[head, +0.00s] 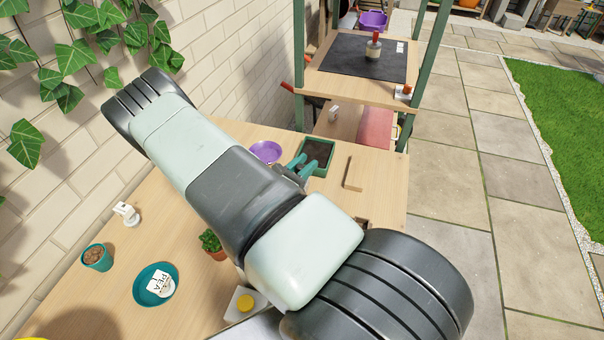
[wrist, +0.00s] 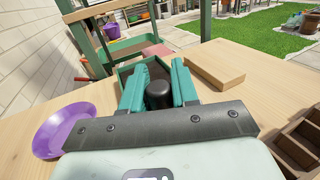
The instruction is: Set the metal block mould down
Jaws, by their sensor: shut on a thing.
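My gripper (head: 301,166) has teal fingers, which also show in the wrist view (wrist: 157,82). They are shut on a dark, rounded knob, the handle of the metal block mould (wrist: 159,97). The mould's body below the knob is hidden by the fingers and wrist, so I cannot tell whether it touches anything. In the head view my arm hides most of the gripper. A green tray (head: 332,146) of dark soil lies just beyond the fingertips; its rim also shows in the wrist view (wrist: 121,72).
A purple saucer (head: 265,152) lies left of the gripper. A wooden block (head: 353,174) lies to the right. A compartmented wooden box (wrist: 300,146) is at the wrist view's right edge. A teal saucer (head: 143,297) and a pot (head: 97,259) stand far left. Bare tabletop (head: 385,180) lies right of the block.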

